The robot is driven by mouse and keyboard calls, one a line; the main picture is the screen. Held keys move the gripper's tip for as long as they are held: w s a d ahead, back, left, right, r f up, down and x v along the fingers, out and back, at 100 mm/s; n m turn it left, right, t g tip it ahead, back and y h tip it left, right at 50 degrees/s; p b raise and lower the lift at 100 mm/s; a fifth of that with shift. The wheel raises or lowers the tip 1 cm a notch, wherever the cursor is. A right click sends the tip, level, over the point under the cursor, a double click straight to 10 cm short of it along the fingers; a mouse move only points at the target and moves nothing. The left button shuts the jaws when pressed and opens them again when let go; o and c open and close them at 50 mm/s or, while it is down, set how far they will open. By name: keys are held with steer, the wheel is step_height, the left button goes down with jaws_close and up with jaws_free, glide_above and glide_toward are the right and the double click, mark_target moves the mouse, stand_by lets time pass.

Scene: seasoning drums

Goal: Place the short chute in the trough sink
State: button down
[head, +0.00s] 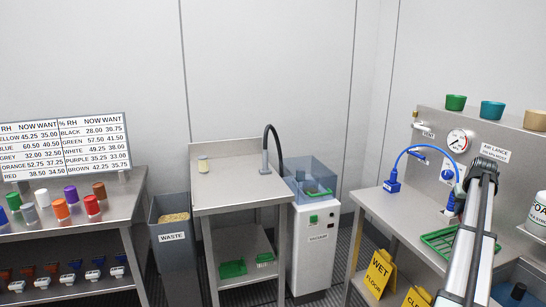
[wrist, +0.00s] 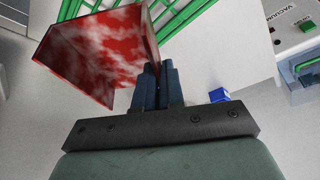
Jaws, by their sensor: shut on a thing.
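In the wrist view, my gripper (wrist: 153,84) is shut on the edge of a red angled chute (wrist: 98,58) with flat faces, smeared with whitish residue. I take it to be the short chute. It juts out to the left of the dark fingers, above a pale surface and beside a green wire rack (wrist: 185,18). In the head view, my arm rises at the right, and my gripper and the chute cannot be made out there. I cannot pick out a trough sink in either view.
A steel bench (head: 400,222) at the right holds a green rack (head: 437,240), a blue hose (head: 408,152) and a white tub (head: 538,212). Yellow floor signs (head: 379,272) stand below. A vacuum unit (head: 314,245), small table (head: 235,192) and waste bin (head: 174,260) stand further left.

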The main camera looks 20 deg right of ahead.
steer(key=s+a+m, duration=0.1)
steer(key=s+f, duration=0.1)
steer(key=s+a+m+g, duration=0.1)
steer(key=shift+s+a+f+m+h, duration=0.25)
steer(key=shift+s+a+m+h, duration=0.05)
steer(key=w+a+f+n+y, duration=0.15)
steer(key=w+a+f, duration=0.4)
steer(key=a, duration=1.35)
steer(key=w+a+f+n+t, duration=0.1)
steer(key=w+a+f+n, duration=0.4)
steer(key=a, duration=1.3)
steer(key=w+a+f+n+y, duration=0.1)
steer(key=w+a+f, duration=0.4)
steer(key=a, duration=1.4)
steer(key=w+a+n, duration=0.2)
steer(key=w+a, duration=0.1)
steer(key=a, duration=1.2)
steer(key=s+r, duration=0.3)
steer(key=s, duration=0.4)
steer(key=shift+r+t+y, duration=0.2)
steer(key=shift+t+y, duration=0.2)
steer(key=shift+y, duration=0.05)
steer(key=shift+d, duration=0.1)
